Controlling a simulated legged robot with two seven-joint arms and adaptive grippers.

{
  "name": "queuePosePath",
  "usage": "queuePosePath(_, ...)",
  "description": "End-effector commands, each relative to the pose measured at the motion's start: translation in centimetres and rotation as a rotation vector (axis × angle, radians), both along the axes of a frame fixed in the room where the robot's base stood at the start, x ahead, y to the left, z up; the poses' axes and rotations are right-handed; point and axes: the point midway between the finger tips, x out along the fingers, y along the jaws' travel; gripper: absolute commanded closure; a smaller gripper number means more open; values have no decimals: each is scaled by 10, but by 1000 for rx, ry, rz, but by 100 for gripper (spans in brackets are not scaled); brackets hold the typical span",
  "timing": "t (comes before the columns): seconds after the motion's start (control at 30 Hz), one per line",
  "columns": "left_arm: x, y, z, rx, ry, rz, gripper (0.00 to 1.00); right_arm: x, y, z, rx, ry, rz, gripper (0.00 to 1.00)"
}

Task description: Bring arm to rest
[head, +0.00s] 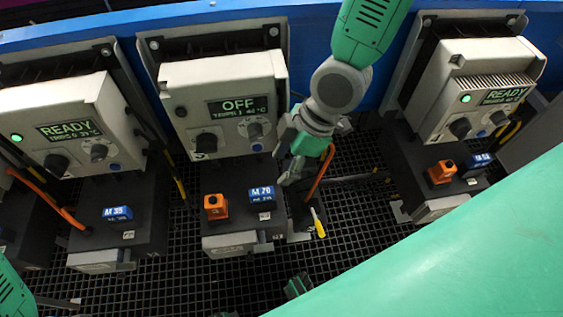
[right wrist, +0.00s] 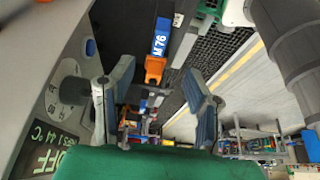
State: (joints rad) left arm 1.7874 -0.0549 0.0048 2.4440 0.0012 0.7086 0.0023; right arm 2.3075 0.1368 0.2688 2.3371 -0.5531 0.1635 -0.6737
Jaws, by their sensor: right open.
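My right arm comes down from the top of the head view. Its gripper (head: 290,180) hangs just right of the control box reading OFF (head: 225,105), near the blue M 76 block (head: 262,194). In the right wrist view the two fingers of this gripper (right wrist: 160,98) stand wide apart with nothing between their pads. The orange block (right wrist: 154,68) and the M 76 block (right wrist: 161,38) show beyond the fingertips. A green part of my left arm shows at the lower left corner of the head view; I cannot make out its gripper.
Boxes reading READY stand at the left (head: 65,125) and right (head: 480,95), with green lamps lit. An orange cable and a yellow-tipped piece (head: 318,222) lie close below my right gripper. A blue beam (head: 200,22) runs behind. Dark grating (head: 180,270) lies below.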

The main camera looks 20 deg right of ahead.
Motion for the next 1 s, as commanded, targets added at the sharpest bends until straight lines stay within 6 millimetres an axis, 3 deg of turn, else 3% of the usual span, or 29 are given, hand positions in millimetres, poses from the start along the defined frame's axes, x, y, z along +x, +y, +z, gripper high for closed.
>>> queuePosePath(0.27, 2, 0, 0, 0, -2, 0, 56, 0, 0, 0, 0, 0, 0, 56)
queuePosePath(0.37, 2, 0, 0, 0, -2, 0, 56, -6, -3, -9, -1, 27, -46, 56)
queuePosePath(0.53, 2, 0, 0, 0, -1, 0, 56, -48, -30, -69, -33, 198, -422, 56)
queuePosePath(0.7, 2, 0, 0, 0, -2, 0, 56, -105, -81, -127, -141, 302, -906, 56)
queuePosePath(0.83, 2, 0, 0, 0, -2, 0, 56, -134, -114, -146, -214, 298, -1136, 56)
queuePosePath(1.0, 2, 0, 0, 0, -2, 0, 56, -144, -128, -152, -241, 283, -1232, 56)
